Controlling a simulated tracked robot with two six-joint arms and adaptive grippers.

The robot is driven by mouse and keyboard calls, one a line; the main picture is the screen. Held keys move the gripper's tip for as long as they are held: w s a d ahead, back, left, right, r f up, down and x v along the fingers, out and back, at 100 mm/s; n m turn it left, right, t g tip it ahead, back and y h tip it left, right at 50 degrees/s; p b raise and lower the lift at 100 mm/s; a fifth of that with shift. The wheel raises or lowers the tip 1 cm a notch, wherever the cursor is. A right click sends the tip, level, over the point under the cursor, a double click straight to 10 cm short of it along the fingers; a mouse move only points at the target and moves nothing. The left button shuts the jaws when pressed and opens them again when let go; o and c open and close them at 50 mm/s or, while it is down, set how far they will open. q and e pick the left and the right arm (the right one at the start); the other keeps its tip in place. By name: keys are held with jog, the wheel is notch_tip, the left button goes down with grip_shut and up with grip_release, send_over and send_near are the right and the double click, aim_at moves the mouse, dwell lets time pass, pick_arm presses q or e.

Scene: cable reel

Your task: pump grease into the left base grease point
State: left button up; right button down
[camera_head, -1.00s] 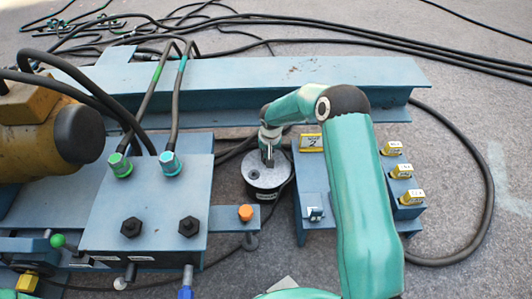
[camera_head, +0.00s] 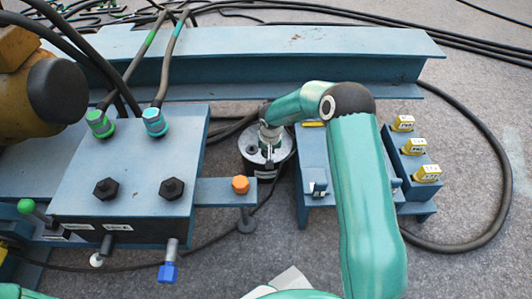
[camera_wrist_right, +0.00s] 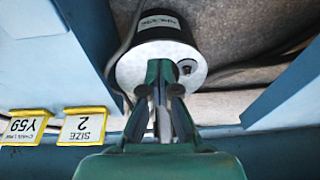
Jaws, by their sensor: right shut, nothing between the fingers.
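A dark round canister (camera_head: 255,167) with a grey lid stands on the ground between the blue valve block and a blue stand; I cannot tell whether it is the grease pump. My right gripper (camera_head: 269,151) is shut and empty, pointing down over its lid. In the right wrist view the closed fingers (camera_wrist_right: 163,90) overlap the lid of the canister (camera_wrist_right: 133,72), beside a small dark fitting; contact cannot be told. An orange hex cap (camera_head: 240,185) sits on a blue bracket left of the stand. No grease point can be clearly identified. My left gripper is not in view.
The blue valve block (camera_head: 140,145) with green and cyan hose fittings is on the left. The blue stand (camera_head: 312,160) is close right of the canister. Yellow tags (camera_head: 420,146) lie farther right. A long blue beam (camera_head: 270,72) crosses behind. Black hoses run behind and right.

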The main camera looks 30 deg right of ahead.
jog(key=shift+a+f, duration=0.1)
jog(key=shift+f, duration=0.4)
jog(key=s+a+r+p, duration=0.2)
jog(key=s+a+r, duration=0.2)
jog(key=s+r, duration=0.5)
jog(key=shift+a+r+p, duration=0.2)
jog(key=shift+r+p, duration=0.1)
jog(key=shift+r, duration=0.35)
dwell(1.5)
